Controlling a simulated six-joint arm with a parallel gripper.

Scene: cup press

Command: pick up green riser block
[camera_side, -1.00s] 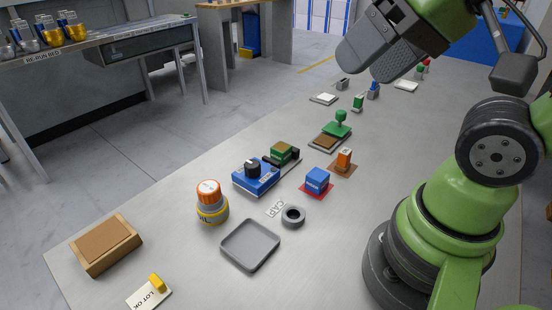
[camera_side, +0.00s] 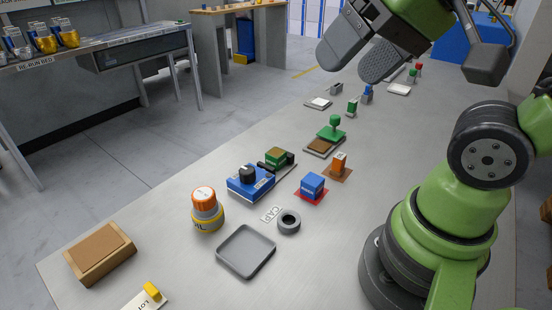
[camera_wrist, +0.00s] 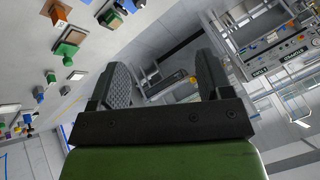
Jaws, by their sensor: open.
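A green block (camera_side: 276,154), likely the riser block, sits on a dark base right behind a blue box with a black knob (camera_side: 248,180). In the wrist view a green block (camera_wrist: 111,19) shows small near the top edge, beside blue. My gripper (camera_side: 362,57) is open and empty, high above the far part of the table, well away from the block. Its two grey fingers stand apart in the wrist view (camera_wrist: 162,78), with nothing between them.
A green knobbed stamp (camera_side: 335,128) on a brown pad, an orange block (camera_side: 339,162) and a blue block (camera_side: 312,184) stand near the green block. An orange-topped jar (camera_side: 206,208), a grey tray (camera_side: 246,250) and a wooden box (camera_side: 100,253) are nearer.

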